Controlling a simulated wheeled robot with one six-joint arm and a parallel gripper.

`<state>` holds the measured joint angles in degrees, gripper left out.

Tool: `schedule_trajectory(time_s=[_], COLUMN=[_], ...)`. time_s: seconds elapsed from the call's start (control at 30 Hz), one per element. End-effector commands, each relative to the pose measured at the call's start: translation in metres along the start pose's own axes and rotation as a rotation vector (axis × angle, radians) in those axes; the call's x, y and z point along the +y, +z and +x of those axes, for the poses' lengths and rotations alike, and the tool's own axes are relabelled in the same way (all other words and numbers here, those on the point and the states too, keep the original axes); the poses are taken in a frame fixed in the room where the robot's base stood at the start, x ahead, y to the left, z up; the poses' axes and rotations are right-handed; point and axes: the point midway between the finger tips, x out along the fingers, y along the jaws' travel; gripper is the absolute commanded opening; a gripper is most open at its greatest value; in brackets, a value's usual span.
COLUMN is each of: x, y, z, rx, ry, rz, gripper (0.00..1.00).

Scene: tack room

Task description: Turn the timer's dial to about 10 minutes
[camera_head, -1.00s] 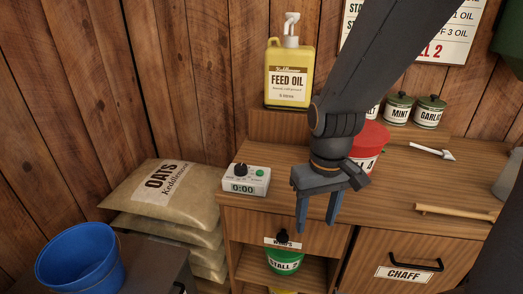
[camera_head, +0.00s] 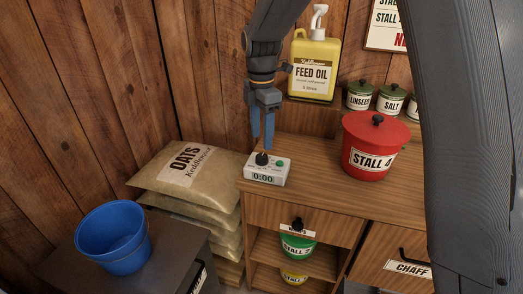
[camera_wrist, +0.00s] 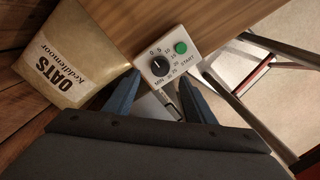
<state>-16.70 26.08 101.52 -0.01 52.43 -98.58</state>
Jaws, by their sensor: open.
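The timer (camera_head: 267,170) is a small white box on the left end of the wooden counter. Its display reads 0:00. It has a black dial (camera_head: 262,159) and a green button (camera_head: 280,163). In the wrist view the dial (camera_wrist: 160,67) is ringed by numbers, with START beside the green button (camera_wrist: 181,48). The dial's pointer mark is too small to read surely. My gripper (camera_head: 263,146) points down right above the dial, its fingers apart and empty. In the wrist view the fingertips (camera_wrist: 160,88) show at the timer's near edge; I cannot tell whether they touch the dial.
A yellow feed oil jug (camera_head: 315,68) stands behind, right of my gripper. A red STALL 4 tub (camera_head: 370,148) stands on the counter to the right. An oats sack (camera_head: 185,165) and a blue bucket (camera_head: 112,238) are at the left. Counter between timer and tub is clear.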

Motion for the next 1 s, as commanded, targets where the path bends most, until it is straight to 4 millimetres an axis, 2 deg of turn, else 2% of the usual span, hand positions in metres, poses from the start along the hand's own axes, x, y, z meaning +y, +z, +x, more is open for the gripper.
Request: schedule_trajectory(time_s=[0.2,0.4,0.77,0.83,1.0], x=[-0.002,-0.002,-0.001,-0.001,-0.001], y=[0.0,0.0,0.0,0.0,0.0], z=[0.035,0.058,0.066,0.066,0.066], rx=[0.001,0.0,0.0,0.0,0.0], ry=[-0.003,-0.001,0.0,0.0,0.0], rz=[0.002,0.003,0.004,0.004,0.004], gripper=[0.5,0.5,0.5,0.43,0.15])
